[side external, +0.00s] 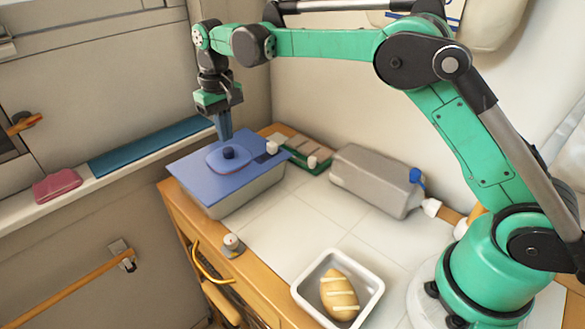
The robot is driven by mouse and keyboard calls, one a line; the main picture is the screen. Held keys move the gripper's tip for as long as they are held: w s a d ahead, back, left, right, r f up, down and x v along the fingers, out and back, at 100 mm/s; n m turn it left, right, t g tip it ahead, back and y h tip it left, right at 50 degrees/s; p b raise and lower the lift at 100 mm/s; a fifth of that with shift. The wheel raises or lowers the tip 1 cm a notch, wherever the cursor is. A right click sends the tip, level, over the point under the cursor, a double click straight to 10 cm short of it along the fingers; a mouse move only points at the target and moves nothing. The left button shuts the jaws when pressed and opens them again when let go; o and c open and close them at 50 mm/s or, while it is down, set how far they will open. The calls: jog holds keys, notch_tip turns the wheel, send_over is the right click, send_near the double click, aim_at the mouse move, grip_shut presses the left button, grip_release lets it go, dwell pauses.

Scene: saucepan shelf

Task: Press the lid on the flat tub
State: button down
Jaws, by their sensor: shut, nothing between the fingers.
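A pale grey flat tub (250,195) stands at the back left of the tabletop. A flat blue lid (203,180) lies over its top; I cannot tell whether its edges are fully seated. A raised, rounded blue piece (237,167) with a dark knob (229,153) sits in the middle of the lid. My gripper (225,138) points down, shut and empty, with its blue fingertips just above the knob. I cannot tell whether they touch it.
A small white item (272,147) is at the lid's right edge. A green tray (315,168) and a grey box (375,180) stand to the right. A white tray (303,288) holds a loaf (339,294) in front. The pale tabletop (290,225) between is clear.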

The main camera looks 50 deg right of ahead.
jog(key=shift+f, duration=0.15)
jog(key=shift+f, duration=0.9)
jog(key=shift+r, duration=3.5)
jog(key=shift+r, duration=0.1)
